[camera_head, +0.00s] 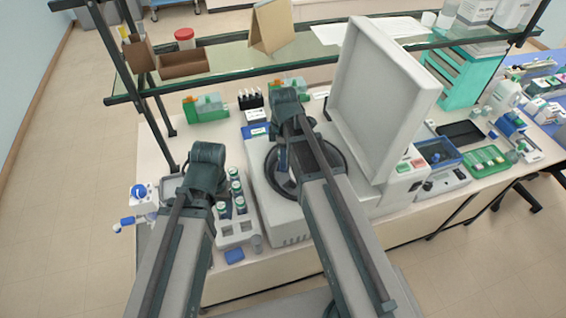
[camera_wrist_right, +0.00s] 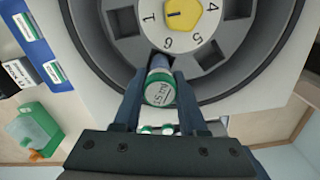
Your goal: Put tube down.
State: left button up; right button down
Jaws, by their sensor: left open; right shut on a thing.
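A tube with a green cap with white top (camera_wrist_right: 160,92) is held between the fingers of my right gripper (camera_wrist_right: 158,88), shut on it. Its blue-grey lower part points at the rotor (camera_wrist_right: 212,57) of the open centrifuge (camera_head: 275,218), at the slot near number 6. I cannot tell how far it is in the slot. In the head view my right gripper (camera_head: 282,160) is over the centrifuge bowl and the tube is hidden. My left gripper (camera_head: 198,190) is open beside the tube rack (camera_head: 236,230); its fingers are largely hidden by its arm.
The raised centrifuge lid (camera_head: 375,95) stands right of my right arm. Several green-capped tubes (camera_head: 238,188) stand in the rack. A glass shelf (camera_head: 225,62) runs above the back of the bench. A blue-and-white device (camera_head: 138,193) is at the left edge. Green boxes (camera_head: 205,106) stand behind.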

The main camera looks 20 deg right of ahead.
pick_arm(q)
jog(key=shift+f, duration=0.75)
pick_arm(e)
jog(key=shift+f, duration=0.75)
pick_arm(q)
jog(key=shift+b, duration=0.3)
pick_arm(e)
jog(key=shift+f+b, duration=0.4)
jog(key=shift+f, duration=0.05)
jog(key=shift+c, duration=2.3)
grip_release()
pick_arm(q)
jog(key=shift+f, duration=0.4)
pick_arm(e)
jog(key=shift+r, duration=0.1)
